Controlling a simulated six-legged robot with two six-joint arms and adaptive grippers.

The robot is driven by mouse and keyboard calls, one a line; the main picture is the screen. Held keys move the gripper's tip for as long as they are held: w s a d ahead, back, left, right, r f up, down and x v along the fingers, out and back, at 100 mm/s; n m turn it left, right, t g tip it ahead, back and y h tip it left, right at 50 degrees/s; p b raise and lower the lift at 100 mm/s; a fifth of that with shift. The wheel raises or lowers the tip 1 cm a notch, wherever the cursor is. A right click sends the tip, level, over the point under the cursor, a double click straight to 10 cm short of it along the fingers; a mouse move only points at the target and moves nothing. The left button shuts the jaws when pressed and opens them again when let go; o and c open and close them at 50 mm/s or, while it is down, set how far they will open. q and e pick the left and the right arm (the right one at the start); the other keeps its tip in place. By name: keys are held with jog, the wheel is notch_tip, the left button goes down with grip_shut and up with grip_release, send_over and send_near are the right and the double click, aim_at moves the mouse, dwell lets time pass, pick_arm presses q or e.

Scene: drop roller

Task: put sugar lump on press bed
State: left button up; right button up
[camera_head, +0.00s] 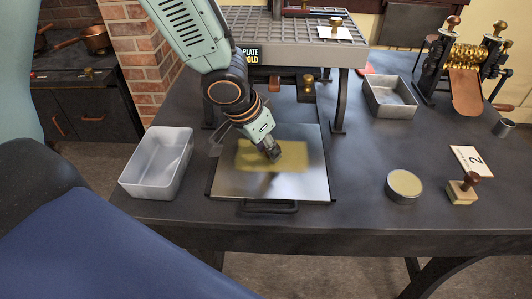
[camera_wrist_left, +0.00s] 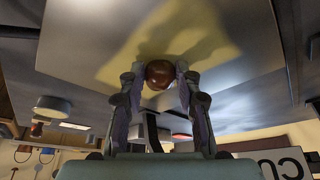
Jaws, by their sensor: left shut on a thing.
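My left gripper (camera_head: 272,152) is over the yellow patch, pointing down. In the left wrist view its fingers (camera_wrist_left: 160,78) are shut on a glossy brown rounded lump (camera_wrist_left: 159,72), which looks like the sugar lump. The lump is close to the bed, but I cannot tell whether it touches it. In the head view the fingers mostly hide it. My right gripper is not in view.
An empty metal bin (camera_head: 158,165) stands left of the bed. A second metal tray (camera_head: 391,98), a round tin (camera_head: 404,186), a wooden stamp (camera_head: 462,190) and a brass roller machine (camera_head: 468,58) stand to the right. The grid frame (camera_head: 290,40) rises behind the bed.

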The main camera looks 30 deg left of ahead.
pick_arm(q)
jog(key=shift+d+r, duration=0.15)
jog(key=shift+f, duration=0.3)
jog(key=o, duration=1)
jog(key=shift+c, duration=0.2)
jog(key=shift+r, duration=0.1)
jog(key=shift+r, duration=0.15)
jog(key=p+v, duration=0.5)
jog(key=v, duration=0.7)
